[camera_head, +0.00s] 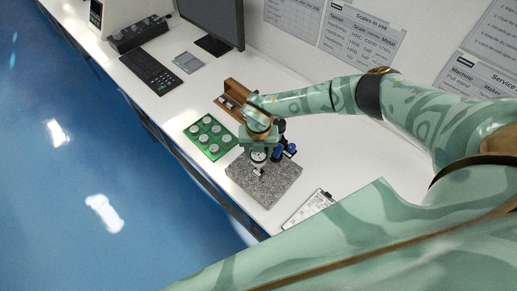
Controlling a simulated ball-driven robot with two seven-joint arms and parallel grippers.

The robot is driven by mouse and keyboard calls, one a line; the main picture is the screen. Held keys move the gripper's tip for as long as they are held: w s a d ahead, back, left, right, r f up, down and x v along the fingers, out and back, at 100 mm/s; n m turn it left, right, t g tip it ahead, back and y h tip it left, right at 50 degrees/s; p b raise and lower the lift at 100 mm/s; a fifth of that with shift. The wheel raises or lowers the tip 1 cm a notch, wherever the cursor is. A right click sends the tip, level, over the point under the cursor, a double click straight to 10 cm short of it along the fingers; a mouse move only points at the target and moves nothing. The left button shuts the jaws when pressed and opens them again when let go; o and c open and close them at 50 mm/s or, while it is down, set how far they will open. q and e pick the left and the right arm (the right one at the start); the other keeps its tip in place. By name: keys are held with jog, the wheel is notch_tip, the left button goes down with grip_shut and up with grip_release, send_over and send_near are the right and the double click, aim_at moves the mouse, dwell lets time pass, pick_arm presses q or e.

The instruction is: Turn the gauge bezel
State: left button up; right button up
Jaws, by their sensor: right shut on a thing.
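A small dial gauge (259,156) with a white face stands over a speckled grey granite plate (283,188) near the middle of the white table. My right gripper (258,149) comes down over the gauge from above and is shut on its bezel. The fingers and wrist hide the upper part of the gauge and most of its mount. Blue and black stand parts (285,151) show just right of the gauge. My left gripper is not in view.
A green tray (216,153) with several round grey blocks lies left of the plate. A brown wooden box (232,95) sits behind it. A keyboard (150,72) and monitor (216,22) are farther back.

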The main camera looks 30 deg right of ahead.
aim_at(258, 154)
jog(key=shift+n, duration=0.3)
jog(key=o, duration=1)
jog(key=shift+r, duration=0.1)
notch_tip(258, 154, up, 16)
jog(key=shift+r, duration=0.1)
